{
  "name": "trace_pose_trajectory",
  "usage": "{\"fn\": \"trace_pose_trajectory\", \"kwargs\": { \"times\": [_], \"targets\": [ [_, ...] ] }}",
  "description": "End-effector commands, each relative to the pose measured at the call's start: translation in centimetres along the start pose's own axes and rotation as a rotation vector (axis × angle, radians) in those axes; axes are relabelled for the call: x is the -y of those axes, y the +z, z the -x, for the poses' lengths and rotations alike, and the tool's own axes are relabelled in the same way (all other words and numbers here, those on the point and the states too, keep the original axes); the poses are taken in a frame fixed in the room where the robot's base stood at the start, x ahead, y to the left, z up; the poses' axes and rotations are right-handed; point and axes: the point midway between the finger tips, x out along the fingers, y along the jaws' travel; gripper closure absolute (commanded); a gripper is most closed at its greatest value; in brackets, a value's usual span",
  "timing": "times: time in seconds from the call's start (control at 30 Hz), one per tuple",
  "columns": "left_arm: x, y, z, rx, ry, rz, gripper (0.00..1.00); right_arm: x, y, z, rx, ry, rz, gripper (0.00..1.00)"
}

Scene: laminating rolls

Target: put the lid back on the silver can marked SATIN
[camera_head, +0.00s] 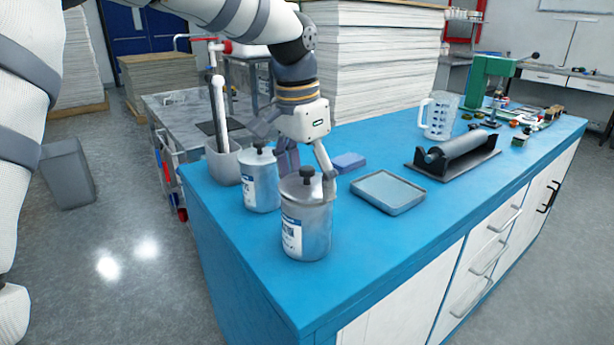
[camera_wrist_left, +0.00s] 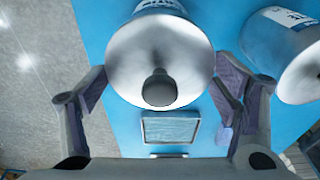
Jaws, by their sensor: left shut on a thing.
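The front silver can (camera_head: 306,238) stands upright near the corner of the blue bench. Its silver lid, with a black knob (camera_head: 307,173), is at its top. My left gripper (camera_head: 310,172) is shut on this lid from behind, a finger at each side. In the left wrist view the lid (camera_wrist_left: 158,50) fills the space between the fingers, with the black knob (camera_wrist_left: 159,88) facing the camera. The lid lines up with the can; I cannot tell if it is fully seated. The lettering on the can's label (camera_head: 291,238) is too small to read. My right gripper is not in view.
A second lidded silver can (camera_head: 261,183) stands close behind to the left, beside a grey pot (camera_head: 223,163). A shallow tray (camera_head: 388,190), a blue block (camera_head: 348,161), a roller (camera_head: 460,150) and a clear jug (camera_head: 438,115) stand to the right. The bench's front right is clear.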

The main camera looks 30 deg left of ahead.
Motion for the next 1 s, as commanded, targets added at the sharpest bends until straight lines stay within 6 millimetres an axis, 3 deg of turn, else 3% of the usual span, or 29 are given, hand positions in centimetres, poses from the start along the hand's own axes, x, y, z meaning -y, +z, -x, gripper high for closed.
{"fn": "trace_pose_trajectory", "kwargs": {
  "times": [0.2, 0.23, 0.3, 0.77, 1.0],
  "targets": [
    [0.0, 0.0, 0.0, 0.0, 0.0, 0.001, 0.38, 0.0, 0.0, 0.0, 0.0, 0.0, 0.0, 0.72],
    [0.0, 0.0, 0.0, 0.0, 0.0, 0.001, 0.14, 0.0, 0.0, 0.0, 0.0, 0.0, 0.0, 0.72],
    [0.0, 0.0, 0.0, 0.0, 0.0, 0.001, 0.0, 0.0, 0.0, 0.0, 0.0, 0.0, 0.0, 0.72],
    [0.0, 0.0, 0.0, 0.0, 0.0, 0.001, 0.0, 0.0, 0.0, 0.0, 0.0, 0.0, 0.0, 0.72],
    [0.1, -0.2, 1.7, -0.002, -0.002, 0.001, 0.0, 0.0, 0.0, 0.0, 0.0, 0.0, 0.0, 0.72]
  ]
}}
